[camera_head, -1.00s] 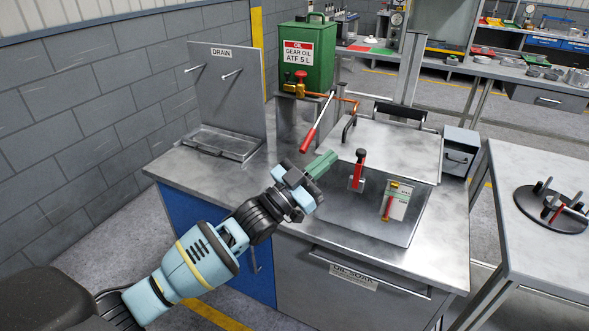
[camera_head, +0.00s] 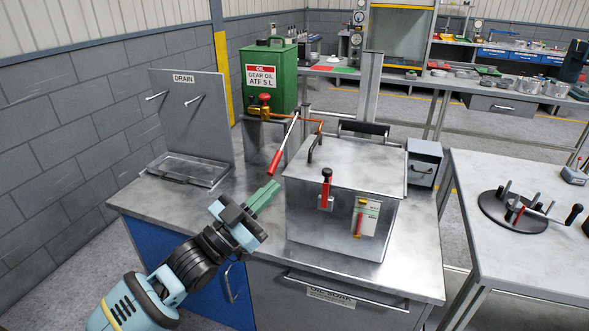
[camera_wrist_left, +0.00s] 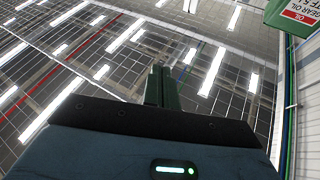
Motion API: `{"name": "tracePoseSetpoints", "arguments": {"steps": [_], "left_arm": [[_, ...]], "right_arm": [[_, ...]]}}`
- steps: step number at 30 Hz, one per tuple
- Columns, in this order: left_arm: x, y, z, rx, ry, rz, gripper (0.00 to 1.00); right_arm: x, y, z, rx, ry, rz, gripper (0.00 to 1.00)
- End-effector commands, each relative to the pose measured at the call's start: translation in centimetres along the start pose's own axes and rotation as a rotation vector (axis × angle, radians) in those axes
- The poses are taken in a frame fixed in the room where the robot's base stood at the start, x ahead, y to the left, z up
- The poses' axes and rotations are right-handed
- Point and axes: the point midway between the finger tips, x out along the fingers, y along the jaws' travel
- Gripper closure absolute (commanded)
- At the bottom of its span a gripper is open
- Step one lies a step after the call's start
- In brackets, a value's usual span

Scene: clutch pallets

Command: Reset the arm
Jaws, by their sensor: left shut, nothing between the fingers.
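My left gripper (camera_head: 265,196) is shut and empty. In the head view it is raised in front of the workbench, left of the metal oil soak box (camera_head: 343,225), with its green fingers pointing up and to the right. It looks apart from the box. In the left wrist view the two green fingers (camera_wrist_left: 161,86) lie together with nothing between them, against the ceiling. My right gripper is not in view.
A red-handled lever (camera_head: 277,160) hangs near my fingertips, below a green gear oil can (camera_head: 269,78). A drain tray (camera_head: 190,170) stands at the back left. A side table (camera_head: 500,262) with a round black fixture (camera_head: 520,213) is at right.

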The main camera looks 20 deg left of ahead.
Motion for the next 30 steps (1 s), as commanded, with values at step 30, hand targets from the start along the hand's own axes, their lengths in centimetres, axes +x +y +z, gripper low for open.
{"name": "tracePoseSetpoints", "arguments": {"steps": [30], "left_arm": [[-36.1,20.1,17.3,-0.272,-1.036,-0.219,1.0]], "right_arm": [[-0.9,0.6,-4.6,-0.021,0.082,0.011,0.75]]}}
